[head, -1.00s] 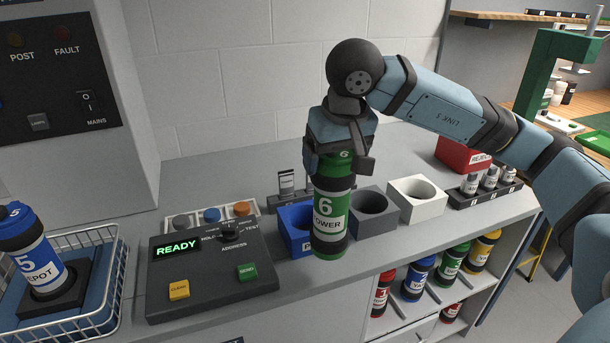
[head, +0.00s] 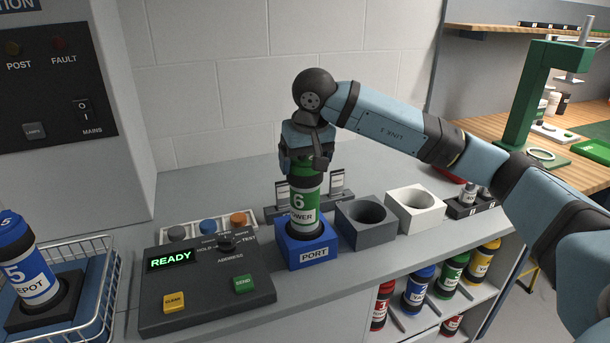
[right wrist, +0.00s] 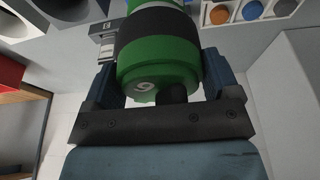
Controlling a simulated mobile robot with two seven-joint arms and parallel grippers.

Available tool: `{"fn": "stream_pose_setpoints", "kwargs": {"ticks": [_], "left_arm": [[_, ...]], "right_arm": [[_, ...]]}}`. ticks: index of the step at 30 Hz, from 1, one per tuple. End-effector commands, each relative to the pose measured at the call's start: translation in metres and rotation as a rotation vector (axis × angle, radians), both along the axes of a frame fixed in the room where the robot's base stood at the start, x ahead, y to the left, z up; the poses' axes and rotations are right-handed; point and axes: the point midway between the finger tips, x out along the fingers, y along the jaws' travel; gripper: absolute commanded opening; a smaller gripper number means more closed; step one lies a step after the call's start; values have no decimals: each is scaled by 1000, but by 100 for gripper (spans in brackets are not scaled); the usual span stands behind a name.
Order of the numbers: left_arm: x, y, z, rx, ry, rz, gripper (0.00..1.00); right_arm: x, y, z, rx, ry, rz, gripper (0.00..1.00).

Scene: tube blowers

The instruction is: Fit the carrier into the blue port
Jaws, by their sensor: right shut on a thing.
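The carrier (head: 304,206) is a green cylinder with a dark band and a white label with a 6. It stands upright at the blue port (head: 308,253), a square blue block lettered PORT. Its lower end is hidden by the port's front wall, so it appears partly in the opening; how deep I cannot tell. My right gripper (head: 305,163) is shut on the carrier's top from above. In the right wrist view the carrier's green end (right wrist: 158,70) sits between the two fingers. My left gripper is not in view.
A grey socket block (head: 352,232) and a white one (head: 410,222) stand right of the blue port. A control box (head: 205,290) reading READY is to its left. A wire basket (head: 105,300) holds a blue carrier (head: 28,262). A small rack (head: 338,197) stands behind.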

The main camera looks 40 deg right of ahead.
Motion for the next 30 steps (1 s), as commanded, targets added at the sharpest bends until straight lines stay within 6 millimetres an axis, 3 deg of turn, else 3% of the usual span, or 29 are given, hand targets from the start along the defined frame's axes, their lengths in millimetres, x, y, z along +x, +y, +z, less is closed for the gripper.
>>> {"fn": "stream_pose_setpoints", "kwargs": {"ticks": [1, 3, 7, 15, 16, 18, 25, 30], "left_arm": [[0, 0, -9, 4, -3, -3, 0], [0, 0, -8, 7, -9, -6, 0], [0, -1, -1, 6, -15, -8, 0], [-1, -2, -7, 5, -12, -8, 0], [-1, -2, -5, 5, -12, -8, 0], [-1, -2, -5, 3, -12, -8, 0], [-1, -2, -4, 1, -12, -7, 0], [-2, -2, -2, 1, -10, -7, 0]], "right_arm": [[0, 0, -15, 0, 1, 0, 35], [0, 0, -20, 0, 0, 0, 35], [0, 0, -18, 0, -1, 0, 35], [0, 0, -23, 0, 0, 0, 35], [0, 0, -22, 0, 0, 0, 89], [0, 0, -22, 0, 1, 0, 100], [0, 0, -20, 0, 0, 0, 100], [-3, 1, -3, 0, -3, 0, 100]]}}
